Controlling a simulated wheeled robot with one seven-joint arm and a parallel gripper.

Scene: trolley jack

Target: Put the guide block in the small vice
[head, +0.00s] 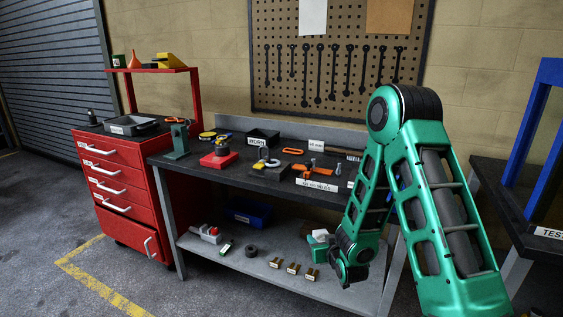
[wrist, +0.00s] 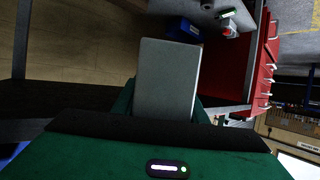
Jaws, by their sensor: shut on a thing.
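My gripper (head: 345,273) is low at the right end of the bench, beside the lower shelf. In the wrist view it is shut on a flat-faced grey block (wrist: 168,78), which looks like the guide block. The block fills the middle of that view and hides the fingertips.
Several small brass-coloured parts and a blue bin (head: 248,212) are on the lower shelf (head: 235,259). A red drawer cabinet (head: 120,185) stands left.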

